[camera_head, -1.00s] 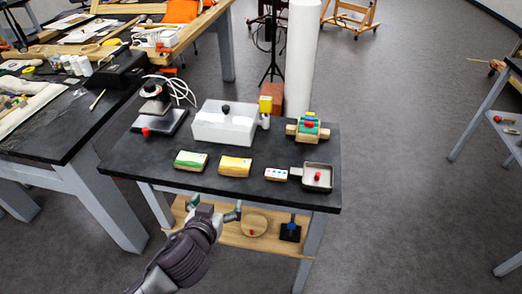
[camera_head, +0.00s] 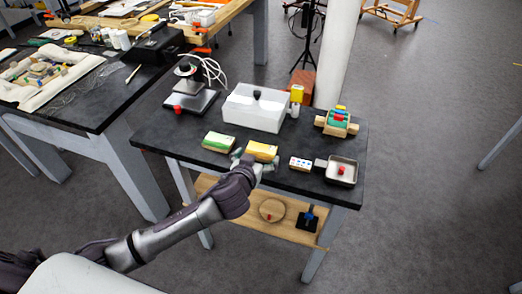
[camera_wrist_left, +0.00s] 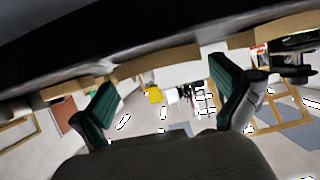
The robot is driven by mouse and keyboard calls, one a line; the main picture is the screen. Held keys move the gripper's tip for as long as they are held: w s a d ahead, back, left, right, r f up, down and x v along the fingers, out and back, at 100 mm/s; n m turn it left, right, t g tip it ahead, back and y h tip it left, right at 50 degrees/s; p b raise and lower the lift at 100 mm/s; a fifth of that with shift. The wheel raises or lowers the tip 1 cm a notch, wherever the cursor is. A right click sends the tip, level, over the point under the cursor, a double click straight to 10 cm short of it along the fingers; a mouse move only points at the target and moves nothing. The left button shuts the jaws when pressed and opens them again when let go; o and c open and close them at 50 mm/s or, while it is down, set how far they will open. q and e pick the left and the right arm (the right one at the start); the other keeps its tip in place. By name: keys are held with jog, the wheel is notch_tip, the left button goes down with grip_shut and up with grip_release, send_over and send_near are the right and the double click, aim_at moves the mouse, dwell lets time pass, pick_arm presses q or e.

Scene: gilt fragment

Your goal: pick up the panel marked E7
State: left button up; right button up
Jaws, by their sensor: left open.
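No E7 marking is legible in either view. On the small black table a green-topped block (camera_head: 218,142) and a yellow-topped block (camera_head: 262,151) lie near the front edge. To their right is a small white-topped block (camera_head: 300,163) with coloured dots. My left gripper (camera_head: 253,163) is at the table's front edge, just in front of the yellow-topped block and partly overlapping it in the picture; I cannot tell if they touch. In the left wrist view my left gripper (camera_wrist_left: 166,95) has its green-padded fingers wide apart with nothing between them. My right gripper is not in view.
The black table (camera_head: 160,134) also holds a white box (camera_head: 255,112), a grey tray (camera_head: 342,171) with a red knob and a wooden block assembly (camera_head: 337,122). A wooden lower shelf (camera_head: 240,208) is underneath. A larger workbench (camera_head: 85,118) stands left. Floor is open at right.

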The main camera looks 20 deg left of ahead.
aim_at(261, 152)
pick_arm(q)
jog(key=shift+x, duration=1.15)
jog(key=c, duration=0.8)
jog(key=shift+c, duration=0.2)
